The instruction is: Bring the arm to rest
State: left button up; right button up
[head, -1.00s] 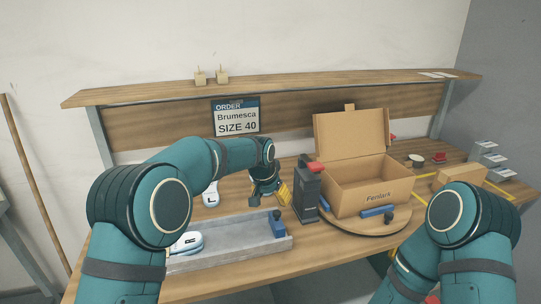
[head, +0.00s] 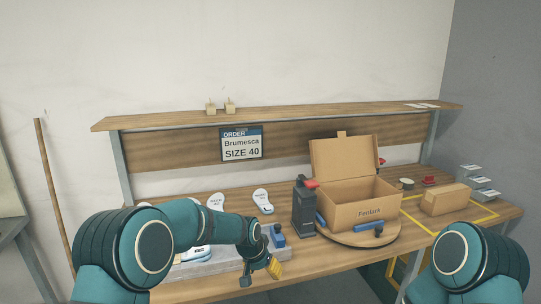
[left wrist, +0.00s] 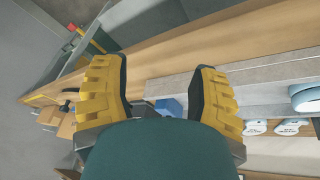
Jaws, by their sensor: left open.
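My left gripper (head: 260,272) hangs in front of the bench's front edge, near the right end of the grey tray. In the left wrist view its two yellow fingers (left wrist: 163,88) stand wide apart with nothing between them. My left arm (head: 185,235) reaches in from the lower left and covers part of the tray. Of my right arm (head: 465,262), only teal links show at the lower right; its gripper is out of view.
The grey tray (head: 228,264) and a blue-topped block (head: 277,236) are close to the left gripper. An open carton (head: 365,213) stands on a round wooden turntable (head: 345,236), beside a dark post (head: 304,212). White insoles (head: 262,200) lie behind. An order sign (head: 241,143) hangs above.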

pick_arm(q)
jog(key=s+a+f+n+g, duration=0.1)
jog(key=s+a+f+n, duration=0.3)
jog(key=s+f, duration=0.95)
jog(key=s+a+f+n, duration=0.1)
jog(key=s+a+f, duration=0.1)
jog(key=s, duration=0.7)
jog(key=s+a+f+n+h, duration=0.1)
jog(key=s+a+f, duration=0.1)
jog(key=s, duration=0.7)
jog(key=shift+s, duration=0.3)
jog(key=shift+f, duration=0.1)
